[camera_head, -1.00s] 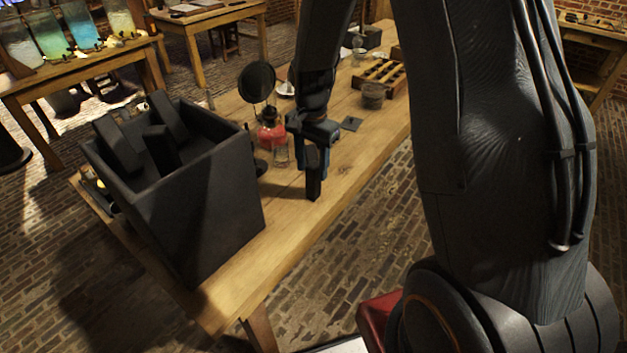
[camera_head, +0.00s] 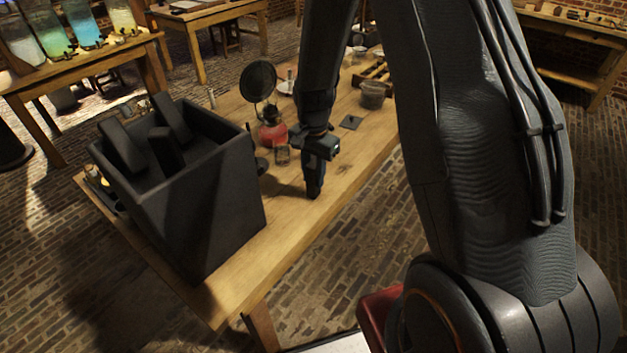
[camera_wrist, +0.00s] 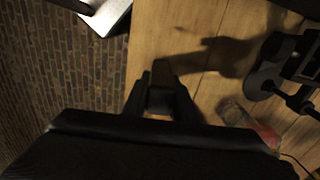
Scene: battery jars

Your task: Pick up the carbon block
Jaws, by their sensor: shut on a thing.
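The carbon block is a dark upright bar. In the wrist view the carbon block (camera_wrist: 161,76) sits between the two fingers of my gripper (camera_wrist: 162,95), which is shut on it. In the head view my gripper (camera_head: 314,185) points down near the right edge of the wooden table (camera_head: 240,278), and its fingers mostly hide the block. The block's lower end is at or close to the table top; I cannot tell if it touches.
A large black open box (camera_head: 215,215) with several dark blocks stands at the table's near left. A red-based burner (camera_head: 272,134), a round black disc (camera_head: 258,80) and a small jar (camera_head: 372,95) stand beyond the gripper. The near right table top is clear.

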